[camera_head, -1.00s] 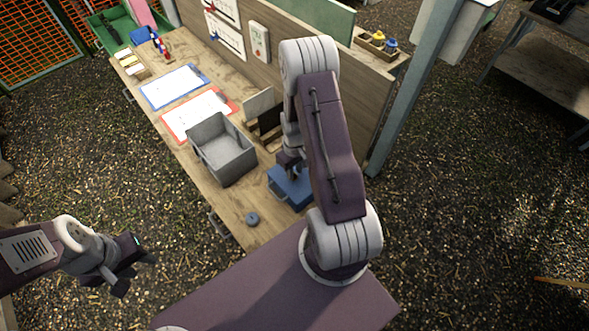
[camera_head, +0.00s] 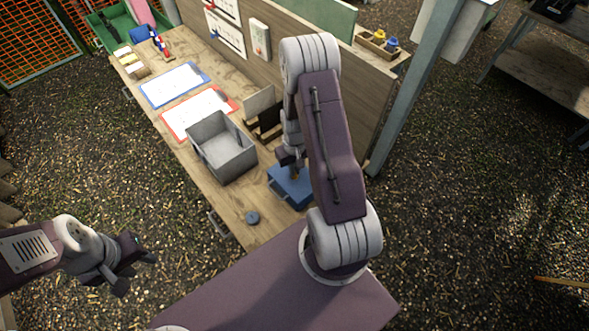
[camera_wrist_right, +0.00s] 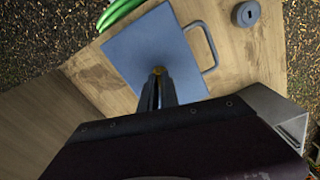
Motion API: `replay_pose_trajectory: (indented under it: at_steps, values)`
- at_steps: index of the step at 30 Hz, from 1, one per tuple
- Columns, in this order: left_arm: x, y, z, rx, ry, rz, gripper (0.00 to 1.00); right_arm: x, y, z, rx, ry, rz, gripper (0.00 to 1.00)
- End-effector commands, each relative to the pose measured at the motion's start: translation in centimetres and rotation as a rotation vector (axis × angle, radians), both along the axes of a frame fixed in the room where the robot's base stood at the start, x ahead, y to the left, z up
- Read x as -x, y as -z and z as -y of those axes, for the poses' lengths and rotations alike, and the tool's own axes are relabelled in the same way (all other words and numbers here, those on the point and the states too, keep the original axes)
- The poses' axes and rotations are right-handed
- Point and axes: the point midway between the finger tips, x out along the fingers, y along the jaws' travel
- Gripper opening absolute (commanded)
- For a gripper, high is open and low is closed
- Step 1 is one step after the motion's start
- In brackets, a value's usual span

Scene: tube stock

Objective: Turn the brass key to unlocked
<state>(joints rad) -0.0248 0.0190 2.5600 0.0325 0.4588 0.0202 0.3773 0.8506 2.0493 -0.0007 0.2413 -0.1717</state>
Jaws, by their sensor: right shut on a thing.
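A blue box (camera_head: 284,189) with a handle sits near the front end of the wooden workbench. Its flat top (camera_wrist_right: 150,40) and handle (camera_wrist_right: 207,45) show in the right wrist view. The brass key (camera_wrist_right: 158,71) stands on that top, and only its small brass end shows; which way it is turned cannot be told. My right gripper (camera_wrist_right: 157,88) comes down over the box with its fingers closed on the key; it also shows in the head view (camera_head: 293,168), partly hidden by my arm. My left gripper (camera_head: 138,272) is open and empty, left of the bench.
A small round blue-grey piece (camera_head: 252,217) lies beside the box. A grey open bin (camera_head: 222,150) stands behind it. Clipboards with red (camera_head: 199,114) and blue (camera_head: 175,85) edges lie further back. A wooden panel (camera_head: 345,100) borders the bench's right side.

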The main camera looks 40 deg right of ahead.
Motion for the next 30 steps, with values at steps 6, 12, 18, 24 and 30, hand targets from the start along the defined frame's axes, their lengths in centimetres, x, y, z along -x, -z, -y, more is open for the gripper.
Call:
replay_pose_trajectory:
  at_steps: [6, 12, 18, 24, 30]
  values:
    - [0.0, 0.5, 0.0, 0.000, 0.000, 0.000, 0.36, 0.0, 0.1, 0.0, 0.000, 0.203, 0.000, 0.00]
    - [0.0, 0.8, 0.0, 0.000, 0.000, 0.000, 0.36, 0.0, 0.1, 0.0, 0.000, 0.393, -0.001, 0.00]
    - [0.0, 1.1, 0.0, 0.000, 0.000, 0.000, 0.36, 0.0, 0.1, 0.0, 0.000, 0.583, -0.001, 0.00]
    - [0.0, 1.4, 0.0, 0.000, 0.000, 0.000, 0.36, 0.0, 0.1, 0.0, 0.000, 0.772, -0.001, 0.00]
    - [0.0, 1.6, 0.0, 0.000, 0.000, 0.000, 0.36, 0.0, 0.0, 0.0, 0.000, 0.952, 0.000, 0.00]
